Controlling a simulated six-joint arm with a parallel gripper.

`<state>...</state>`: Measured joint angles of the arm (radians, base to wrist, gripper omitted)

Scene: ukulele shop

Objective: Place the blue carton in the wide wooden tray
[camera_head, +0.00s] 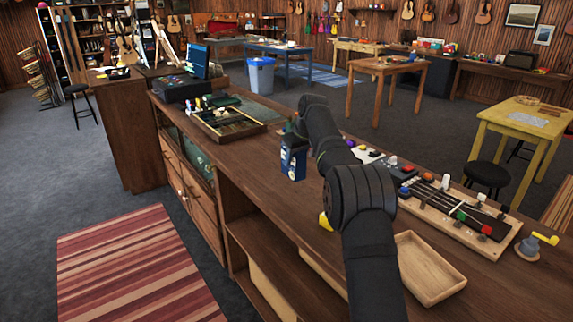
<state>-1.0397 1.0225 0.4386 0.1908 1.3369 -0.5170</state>
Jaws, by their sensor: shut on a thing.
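The blue carton (293,162) is upright over the middle of the long wooden counter, left of my arm. It is dark blue with a pale patch on its front. My gripper (292,134) is at the carton's top, shut on it; the fingers are small and partly hidden by the carton and my arm. I cannot tell whether the carton's base touches the counter. The wide wooden tray (430,270) is pale, shallow and empty, on the near right of the counter. My arm covers its left edge in part.
A dark wooden case with small parts (228,126) lies farther back on the counter (250,165). A board with an instrument neck (455,205) and small tools lies right of my arm. A small yellow object (325,221) sits by the front edge.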

